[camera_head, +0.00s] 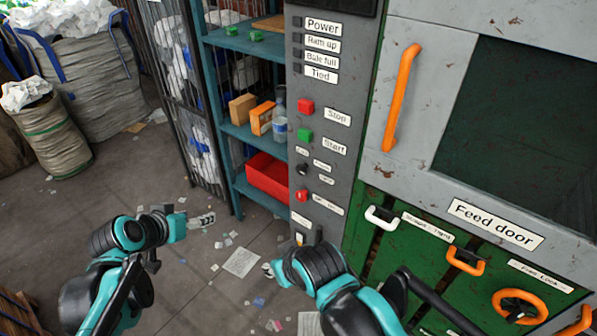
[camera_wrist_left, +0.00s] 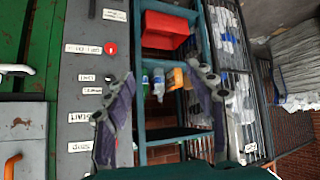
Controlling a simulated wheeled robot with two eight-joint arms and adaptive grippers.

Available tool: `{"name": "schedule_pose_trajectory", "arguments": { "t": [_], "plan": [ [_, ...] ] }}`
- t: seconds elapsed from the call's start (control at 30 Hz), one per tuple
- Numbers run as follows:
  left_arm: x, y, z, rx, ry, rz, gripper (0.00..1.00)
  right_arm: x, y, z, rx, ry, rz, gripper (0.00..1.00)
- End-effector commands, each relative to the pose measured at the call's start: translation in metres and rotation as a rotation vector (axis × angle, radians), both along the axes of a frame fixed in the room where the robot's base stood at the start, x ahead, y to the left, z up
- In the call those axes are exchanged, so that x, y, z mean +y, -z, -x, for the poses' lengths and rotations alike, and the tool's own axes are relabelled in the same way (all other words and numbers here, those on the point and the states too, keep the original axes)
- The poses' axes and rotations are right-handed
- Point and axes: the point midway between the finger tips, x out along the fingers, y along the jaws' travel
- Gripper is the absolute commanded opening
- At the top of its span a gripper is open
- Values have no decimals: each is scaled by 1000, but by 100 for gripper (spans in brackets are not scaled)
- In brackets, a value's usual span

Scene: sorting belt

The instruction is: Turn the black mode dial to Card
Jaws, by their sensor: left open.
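The black mode dial (camera_head: 302,169) is a small round knob on the grey control panel (camera_head: 340,90), below the green Start button. Small labels sit around it, too small to read surely, and its pointer direction cannot be made out. My left gripper (camera_head: 203,220) is open and empty, over the floor to the left of the panel and apart from the dial. In the left wrist view its two fingers (camera_wrist_left: 162,76) are spread, with the shelf behind them and the panel at left. My right arm (camera_head: 320,270) is low in front of the panel; its fingers are hardly visible.
A red Stop button (camera_head: 305,106), green Start button (camera_head: 304,134) and red knob (camera_head: 302,195) share the panel. A blue shelf with a red bin (camera_head: 270,178) stands left. The green baler with orange handles (camera_head: 402,98) is right. Floor scraps lie below.

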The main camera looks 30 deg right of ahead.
Motion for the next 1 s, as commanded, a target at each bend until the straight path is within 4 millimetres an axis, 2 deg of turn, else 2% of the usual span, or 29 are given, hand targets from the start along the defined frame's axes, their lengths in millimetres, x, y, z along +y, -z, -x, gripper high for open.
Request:
{"name": "schedule_pose_trajectory", "arguments": {
  "t": [0.03, 0.2, 0.3, 0.4, 0.53, 0.73, 1.0],
  "plan": [
    [-32, 1, -18, -23, 63, 21, 56, 0, -1, 0, 0, 0, 0, 40],
    [-135, 15, -61, -120, 263, 96, 56, 0, -3, 0, 0, 0, 0, 40],
    [-190, 30, -75, -176, 356, 140, 56, 0, -5, 0, 0, 0, 0, 40],
    [-234, 46, -81, -222, 428, 175, 56, 0, -5, 0, 0, 0, 0, 40],
    [-271, 62, -83, -263, 484, 207, 56, 0, -6, 0, 0, 0, 0, 40],
    [-295, 75, -85, -285, 512, 223, 56, 0, -3, 0, 0, 0, 0, 40],
    [-331, 93, -100, -285, 513, 222, 56, 0, 12, 0, 0, 0, 0, 40]
  ]
}}
